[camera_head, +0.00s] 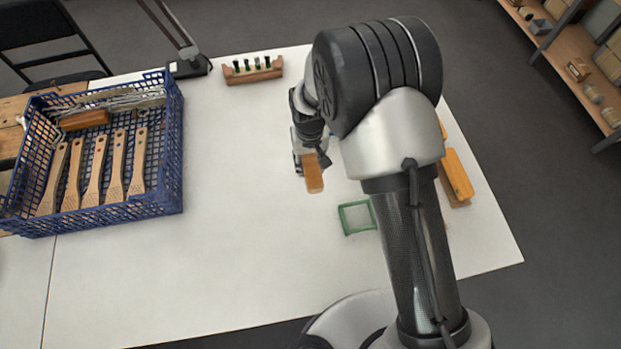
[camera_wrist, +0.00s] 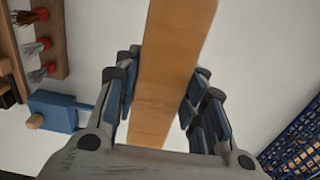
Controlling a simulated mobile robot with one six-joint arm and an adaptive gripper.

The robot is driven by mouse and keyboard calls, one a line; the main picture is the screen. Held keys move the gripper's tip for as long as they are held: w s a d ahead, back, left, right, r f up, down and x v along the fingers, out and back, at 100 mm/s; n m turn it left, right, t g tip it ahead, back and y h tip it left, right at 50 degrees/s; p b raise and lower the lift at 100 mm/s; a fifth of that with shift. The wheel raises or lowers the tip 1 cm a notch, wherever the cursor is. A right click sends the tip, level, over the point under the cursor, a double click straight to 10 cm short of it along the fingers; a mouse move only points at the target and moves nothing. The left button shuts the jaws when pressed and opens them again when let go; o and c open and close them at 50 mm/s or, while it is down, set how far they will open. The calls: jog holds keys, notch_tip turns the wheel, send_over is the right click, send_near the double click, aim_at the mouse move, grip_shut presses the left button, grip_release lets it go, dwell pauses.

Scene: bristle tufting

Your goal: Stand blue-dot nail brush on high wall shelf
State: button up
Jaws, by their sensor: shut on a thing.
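My gripper (camera_head: 307,157) is shut on a plain wooden brush body (camera_head: 314,180), held above the white table. In the wrist view the brush body (camera_wrist: 172,65) runs lengthwise between the blue-padded fingers of my gripper (camera_wrist: 166,88). It is flat, orange-brown wood. No blue dot shows on the visible face and no bristles show, so I cannot tell from its marking whether it is the blue-dot nail brush. I cannot make out a high wall shelf in either view.
A blue crate (camera_head: 120,211) holding several wooden-handled brushes stands at the left. A small rack (camera_head: 253,71) with dark tufts is at the table's back. A green square frame (camera_head: 343,222) and a wooden block (camera_head: 457,178) lie near my arm. Shelving (camera_head: 560,66) stands at the far right.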

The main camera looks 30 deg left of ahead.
notch_tip(320, 180, down, 10)
jog(key=shift+r+b, duration=0.1)
jog(key=shift+b, duration=0.6)
jog(key=shift+f, duration=0.25)
jog(key=o, duration=1.2)
jog(key=shift+r, duration=0.1)
jog(key=shift+c, duration=0.2)
notch_tip(320, 180, up, 12)
jog(key=shift+r+p, duration=0.15)
jog(key=shift+p, duration=1)
